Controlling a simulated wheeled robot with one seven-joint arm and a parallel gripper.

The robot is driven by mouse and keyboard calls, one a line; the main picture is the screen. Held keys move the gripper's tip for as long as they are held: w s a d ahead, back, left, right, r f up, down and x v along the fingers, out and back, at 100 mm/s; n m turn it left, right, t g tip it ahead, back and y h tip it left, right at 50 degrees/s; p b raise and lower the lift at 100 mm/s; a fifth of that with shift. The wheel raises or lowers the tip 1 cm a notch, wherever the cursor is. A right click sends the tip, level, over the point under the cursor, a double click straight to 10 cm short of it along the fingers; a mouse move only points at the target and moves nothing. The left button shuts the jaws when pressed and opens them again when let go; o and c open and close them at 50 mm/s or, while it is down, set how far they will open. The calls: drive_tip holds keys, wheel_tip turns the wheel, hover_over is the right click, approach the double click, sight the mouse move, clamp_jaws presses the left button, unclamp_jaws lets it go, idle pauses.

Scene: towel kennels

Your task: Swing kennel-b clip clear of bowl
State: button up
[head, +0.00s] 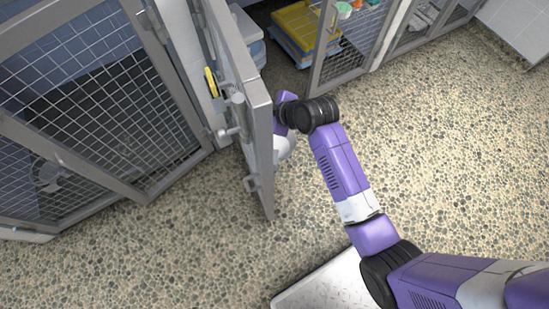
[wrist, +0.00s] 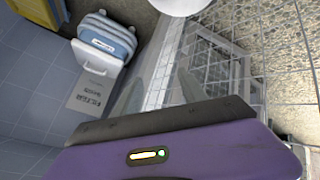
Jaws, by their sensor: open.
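A grey mesh kennel door (head: 258,125) stands swung out from its frame, seen nearly edge-on in the head view. A yellow piece (head: 210,82), possibly the clip, sits beside the latch hardware (head: 232,118) on its left face. I cannot tell which kennel is b. My gripper (wrist: 160,88) is open; its two pale fingers show in the wrist view with a white door edge (wrist: 167,62) between or just beyond them. Whether they touch it is unclear. In the head view the door hides the gripper. A white round thing (wrist: 182,4), perhaps a bowl, is cut off by the top of the wrist view.
A closed-looking mesh kennel front (head: 110,110) stands at left. Another mesh door (head: 345,45) stands open at the top, beside yellow and blue stacked items (head: 300,30). The pebbled floor (head: 450,130) is clear at right.

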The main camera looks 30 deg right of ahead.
wheel_tip(320, 180, down, 6)
drive_tip(key=s+n+g+y+b, duration=0.1)
drive_tip(key=s+n+g+b, duration=0.15)
drive_tip(key=n+g, duration=0.35)
drive_tip(key=n+g+y, duration=0.1)
drive_tip(key=n+g, duration=0.3)
drive_tip(key=n, duration=0.3)
approach(275, 159)
drive_tip(key=f, duration=0.2)
drive_tip(key=b+x, duration=0.1)
drive_tip(key=x, duration=0.2)
drive_tip(key=a+b+x, duration=0.1)
drive_tip(key=b+x, duration=0.1)
drive_tip(key=x, duration=0.2)
drive_tip(key=shift+s, duration=0.2)
clamp_jaws()
